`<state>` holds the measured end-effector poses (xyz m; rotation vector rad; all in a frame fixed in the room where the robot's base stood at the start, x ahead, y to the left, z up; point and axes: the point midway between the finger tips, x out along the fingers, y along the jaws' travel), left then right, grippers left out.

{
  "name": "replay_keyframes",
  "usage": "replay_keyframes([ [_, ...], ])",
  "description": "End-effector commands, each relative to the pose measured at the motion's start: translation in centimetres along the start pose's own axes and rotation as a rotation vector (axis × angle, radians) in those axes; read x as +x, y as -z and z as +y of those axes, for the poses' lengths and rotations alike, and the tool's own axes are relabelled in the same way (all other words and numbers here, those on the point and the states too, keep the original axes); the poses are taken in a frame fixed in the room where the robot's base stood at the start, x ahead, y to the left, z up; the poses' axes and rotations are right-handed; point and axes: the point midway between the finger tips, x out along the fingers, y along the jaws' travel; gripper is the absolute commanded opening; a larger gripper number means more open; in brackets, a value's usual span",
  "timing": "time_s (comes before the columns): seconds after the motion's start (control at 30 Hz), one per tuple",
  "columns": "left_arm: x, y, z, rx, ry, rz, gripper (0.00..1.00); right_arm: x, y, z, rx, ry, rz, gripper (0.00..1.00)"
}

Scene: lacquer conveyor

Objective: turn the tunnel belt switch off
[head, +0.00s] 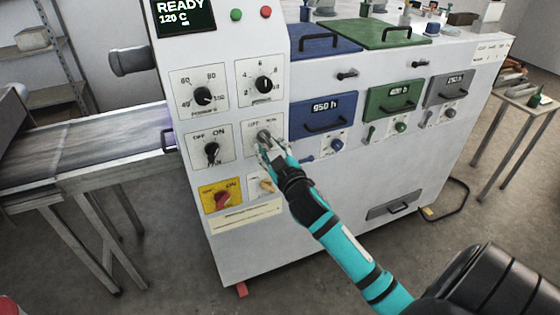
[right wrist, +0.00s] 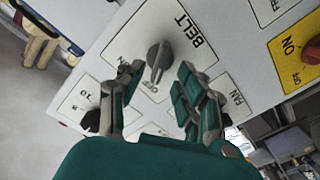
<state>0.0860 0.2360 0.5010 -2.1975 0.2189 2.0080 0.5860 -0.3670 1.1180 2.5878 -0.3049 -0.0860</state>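The belt switch is a grey knob on a white plate marked BELT. It shows in the right wrist view (right wrist: 158,55) and in the head view (head: 264,135), at the middle right of the machine's control panel. My right gripper (head: 265,146) reaches up to it from below right. In the right wrist view its fingers (right wrist: 157,74) are apart, one on each side of the knob. I see gaps and cannot make out contact. Small ON and OFF marks are partly readable; which one the knob points to is unclear. My left gripper is out of view.
Close by are the fan switch (head: 212,151), two upper dials (head: 203,96) (head: 265,85) and a red switch on a yellow plate (head: 222,198). A lower plate is partly hidden by my gripper. A conveyor (head: 90,140) stands left; coloured drawers (head: 395,100) are right.

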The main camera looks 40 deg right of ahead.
Motion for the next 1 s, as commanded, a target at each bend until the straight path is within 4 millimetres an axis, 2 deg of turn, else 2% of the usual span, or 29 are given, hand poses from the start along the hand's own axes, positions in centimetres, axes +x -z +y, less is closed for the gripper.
replay_keyframes([
  [0.03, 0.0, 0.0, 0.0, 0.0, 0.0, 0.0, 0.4, -1.3, -0.1, -0.1, 0.001, 0.002, -0.003, 0.36],
  [0.2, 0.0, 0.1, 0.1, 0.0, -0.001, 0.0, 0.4, -5.0, -0.1, -0.1, -0.001, 0.001, -0.003, 0.36],
  [0.4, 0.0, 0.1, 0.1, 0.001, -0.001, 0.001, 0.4, -8.1, -0.1, 0.0, -0.001, 0.0, -0.002, 0.36],
  [0.6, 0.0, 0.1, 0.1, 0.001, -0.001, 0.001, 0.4, -9.2, 0.0, 0.1, -0.002, -0.002, -0.001, 0.36],
  [1.0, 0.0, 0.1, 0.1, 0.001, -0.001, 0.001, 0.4, -9.2, 0.0, 0.1, -0.002, -0.001, 0.0, 0.36],
])
